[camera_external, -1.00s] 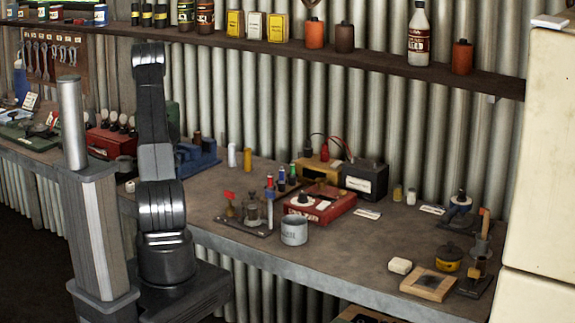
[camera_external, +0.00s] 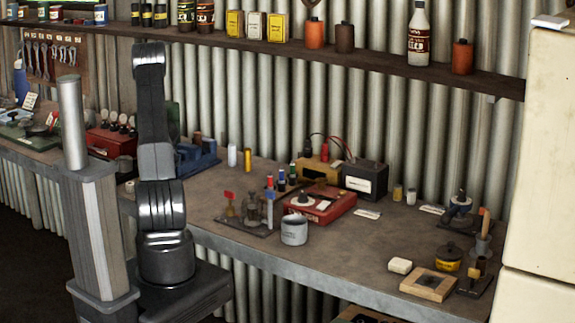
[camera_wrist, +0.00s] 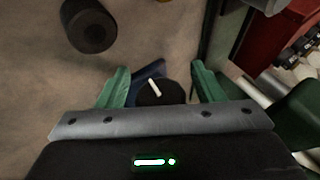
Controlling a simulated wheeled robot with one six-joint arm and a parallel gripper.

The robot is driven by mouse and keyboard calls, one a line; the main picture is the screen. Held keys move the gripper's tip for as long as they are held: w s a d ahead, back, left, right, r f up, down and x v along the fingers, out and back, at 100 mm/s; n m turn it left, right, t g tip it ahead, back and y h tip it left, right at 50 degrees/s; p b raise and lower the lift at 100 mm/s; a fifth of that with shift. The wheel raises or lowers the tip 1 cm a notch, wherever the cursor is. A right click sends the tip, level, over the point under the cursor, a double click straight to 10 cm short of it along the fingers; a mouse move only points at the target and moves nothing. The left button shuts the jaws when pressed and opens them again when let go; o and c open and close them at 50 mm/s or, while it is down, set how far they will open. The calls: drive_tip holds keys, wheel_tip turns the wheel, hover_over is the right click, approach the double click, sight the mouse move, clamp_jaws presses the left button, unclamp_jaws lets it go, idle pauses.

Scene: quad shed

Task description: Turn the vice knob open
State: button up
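In the wrist view, a round black knob (camera_wrist: 172,95) with a white bar mark sits between the two green fingers of my gripper (camera_wrist: 160,84). The fingers are open, with a gap visible on each side of the knob. The blue body of the vice (camera_wrist: 148,70) shows just beyond the knob and is partly hidden by it. In the external view, a blue vice (camera_external: 208,155) stands on the bench to the right of my arm, partly hidden. My gripper is hidden behind my arm there.
In the wrist view, a dark cylinder (camera_wrist: 88,26) stands at upper left. A red box (camera_wrist: 262,42) and a dark green object (camera_wrist: 298,112) lie close on the right.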

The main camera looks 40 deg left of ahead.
drive_tip(key=v, duration=1.3)
drive_tip(key=shift+s+d+r, duration=0.25)
